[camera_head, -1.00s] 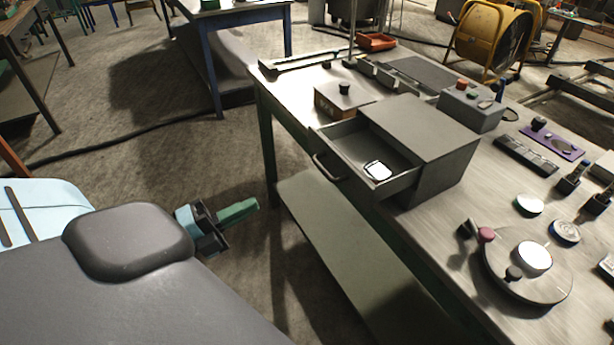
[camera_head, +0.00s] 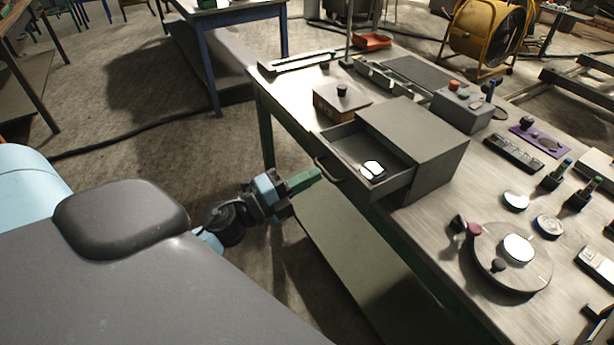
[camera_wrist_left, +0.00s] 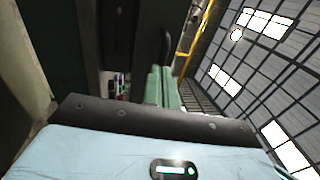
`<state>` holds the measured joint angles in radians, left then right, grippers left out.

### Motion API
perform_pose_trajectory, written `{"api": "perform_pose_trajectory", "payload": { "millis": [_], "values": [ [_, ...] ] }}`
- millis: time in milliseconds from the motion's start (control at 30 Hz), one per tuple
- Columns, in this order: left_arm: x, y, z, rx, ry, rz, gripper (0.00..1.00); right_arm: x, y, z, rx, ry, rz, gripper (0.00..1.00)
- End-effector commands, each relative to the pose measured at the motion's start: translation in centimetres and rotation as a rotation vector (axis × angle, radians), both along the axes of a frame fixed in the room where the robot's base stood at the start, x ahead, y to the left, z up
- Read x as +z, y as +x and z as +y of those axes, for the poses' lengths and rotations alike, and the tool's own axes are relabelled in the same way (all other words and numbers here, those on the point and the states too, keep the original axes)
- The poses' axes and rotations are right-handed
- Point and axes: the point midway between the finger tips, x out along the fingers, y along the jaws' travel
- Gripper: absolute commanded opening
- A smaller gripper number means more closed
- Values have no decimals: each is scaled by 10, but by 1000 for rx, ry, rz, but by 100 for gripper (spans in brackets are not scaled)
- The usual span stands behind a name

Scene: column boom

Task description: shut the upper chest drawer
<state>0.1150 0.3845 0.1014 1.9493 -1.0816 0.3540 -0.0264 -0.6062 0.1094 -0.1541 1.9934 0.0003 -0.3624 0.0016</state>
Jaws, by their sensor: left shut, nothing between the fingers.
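The grey chest (camera_head: 425,140) stands on the workbench. Its upper drawer (camera_head: 360,165) is pulled well out toward the left, over the bench edge, with a curved handle (camera_head: 328,172) on its front. A small white-topped object (camera_head: 373,169) lies inside the drawer. My left gripper (camera_head: 312,178) is shut and empty, its green fingers pointing at the drawer front from the left, close to the handle; I cannot tell if they touch. The left wrist view shows the green fingers (camera_wrist_left: 160,88) together, with a dark surface beside them. My right gripper is not in view.
The workbench (camera_head: 480,185) holds a round dial plate (camera_head: 510,262), a button box (camera_head: 463,108), a wooden box (camera_head: 340,100) and several small parts. A lower shelf (camera_head: 350,255) runs under the bench. The floor left of the bench is open.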

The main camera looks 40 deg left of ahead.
Motion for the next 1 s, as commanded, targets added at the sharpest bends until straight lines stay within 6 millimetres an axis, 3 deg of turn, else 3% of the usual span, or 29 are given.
{"api": "perform_pose_trajectory", "payload": {
  "millis": [367, 700, 1000],
  "values": [
    [1, 5, -2, 1, -1, -2, 0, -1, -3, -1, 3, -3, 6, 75],
    [2, 64, -26, 0, -2, -3, 0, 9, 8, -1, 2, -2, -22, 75],
    [-1, 109, -45, 1, -2, 1, 0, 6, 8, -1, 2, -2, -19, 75]
  ]
}}
